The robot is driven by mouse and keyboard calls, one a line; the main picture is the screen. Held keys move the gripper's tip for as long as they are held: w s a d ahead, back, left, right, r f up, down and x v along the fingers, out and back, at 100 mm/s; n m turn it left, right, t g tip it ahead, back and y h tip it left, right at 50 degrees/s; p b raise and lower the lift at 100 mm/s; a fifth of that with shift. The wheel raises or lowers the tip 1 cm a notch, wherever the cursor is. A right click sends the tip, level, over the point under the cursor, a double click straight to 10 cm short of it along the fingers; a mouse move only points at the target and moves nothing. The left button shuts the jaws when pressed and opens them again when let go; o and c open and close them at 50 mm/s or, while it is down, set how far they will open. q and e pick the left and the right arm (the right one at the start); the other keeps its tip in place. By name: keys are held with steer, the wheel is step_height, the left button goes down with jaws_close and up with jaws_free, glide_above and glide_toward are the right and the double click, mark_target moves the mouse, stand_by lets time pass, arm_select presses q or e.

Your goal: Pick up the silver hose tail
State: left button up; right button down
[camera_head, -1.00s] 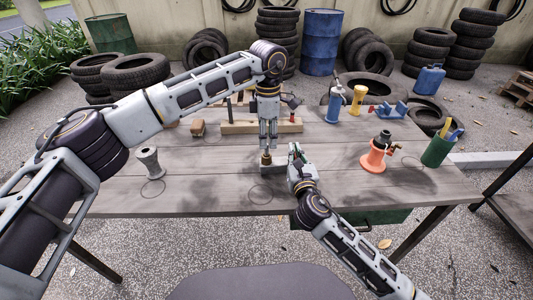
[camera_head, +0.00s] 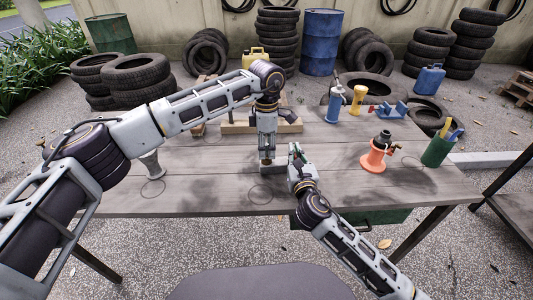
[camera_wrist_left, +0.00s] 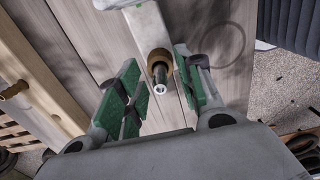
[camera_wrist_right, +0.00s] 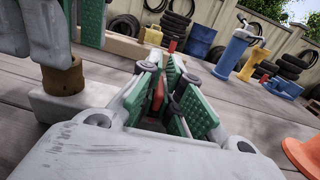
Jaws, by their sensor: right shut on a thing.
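The silver hose tail (camera_wrist_left: 160,72) shows in the left wrist view as a short dark-silver tube with a bright ring end. It stands out of a brown-gold collar (camera_wrist_right: 62,78) on a pale block (camera_wrist_right: 75,104). My left gripper (camera_head: 267,157) is above it, pointing down. Its green-padded fingers (camera_wrist_left: 158,88) are open either side of the tube, apart from it. My right gripper (camera_head: 296,152) is low, just right of the block. In the right wrist view its green pads (camera_wrist_right: 165,95) are shut on a small red piece (camera_wrist_right: 158,96), mostly hidden between them.
A grey spool-shaped part (camera_head: 151,163) stands left, partly behind my left arm. A wooden rack (camera_head: 235,127) lies behind my left gripper. An orange stand (camera_head: 375,157), green cup (camera_head: 438,150) and blue pump (camera_head: 334,108) stand right. The front tabletop is bare.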

arm_select(q)
jaws_close()
steer(key=shift+r, duration=0.15)
steer(key=shift+r, duration=4.9)
arm_select(e)
steer(key=c, duration=1.5)
jaws_free()
steer(key=shift+s+d, duration=0.15)
steer(key=shift+s, duration=5.8)
